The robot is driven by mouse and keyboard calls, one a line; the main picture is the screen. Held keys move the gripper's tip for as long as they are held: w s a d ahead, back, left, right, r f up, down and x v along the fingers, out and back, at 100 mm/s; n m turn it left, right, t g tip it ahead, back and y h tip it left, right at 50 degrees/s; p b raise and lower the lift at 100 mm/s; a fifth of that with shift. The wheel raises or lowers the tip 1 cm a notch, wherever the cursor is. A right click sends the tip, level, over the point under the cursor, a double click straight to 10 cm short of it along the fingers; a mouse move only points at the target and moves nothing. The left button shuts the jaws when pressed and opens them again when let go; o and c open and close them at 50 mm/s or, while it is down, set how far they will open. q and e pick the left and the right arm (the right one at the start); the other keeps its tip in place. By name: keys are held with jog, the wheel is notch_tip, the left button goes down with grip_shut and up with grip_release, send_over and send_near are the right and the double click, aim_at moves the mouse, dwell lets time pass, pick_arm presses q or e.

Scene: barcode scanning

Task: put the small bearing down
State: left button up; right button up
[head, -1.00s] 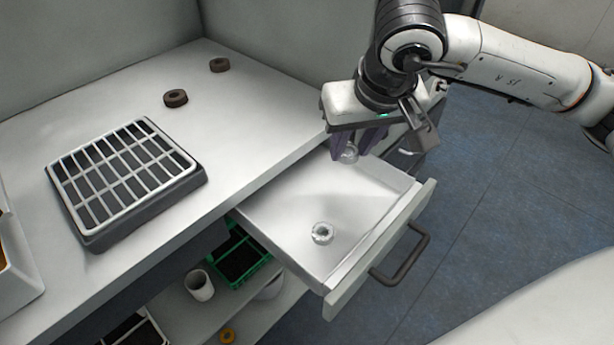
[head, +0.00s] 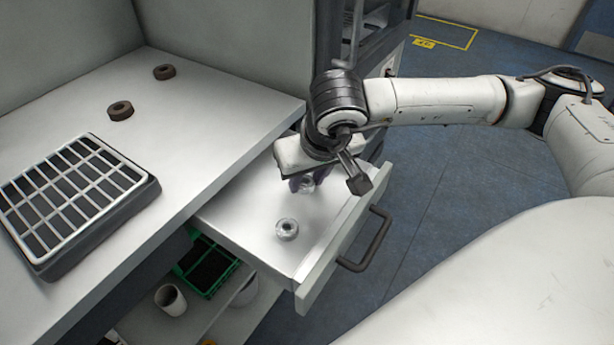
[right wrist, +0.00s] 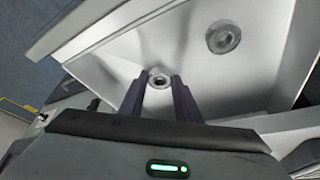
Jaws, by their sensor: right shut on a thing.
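The small bearing (right wrist: 160,76) is a shiny metal ring at the fingertips of my right gripper (right wrist: 159,84). In the head view, my right gripper (head: 303,184) is low over the far part of the open drawer (head: 242,240), and the arm partly hides the bearing. The gripper is shut on the bearing. I cannot tell whether the bearing touches the drawer floor. A second, larger-looking metal bearing (head: 287,229) lies flat in the drawer, apart from the gripper; it also shows in the right wrist view (right wrist: 223,37). My left gripper is not in view.
The drawer's front with its dark handle (head: 367,243) stands out from the white worktop (head: 215,115). On the worktop are a dark tray with a white grid (head: 75,200) and two brown rings (head: 120,110). A green crate (head: 207,267) and a white cup (head: 170,299) sit below.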

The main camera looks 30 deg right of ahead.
jog(key=o, duration=1.2)
jog(key=shift+r, duration=0.35)
jog(key=p+v, duration=0.1)
jog(key=v, duration=1)
jog(key=shift+s+a+r, duration=0.1)
jog(key=shift+s+r, duration=0.1)
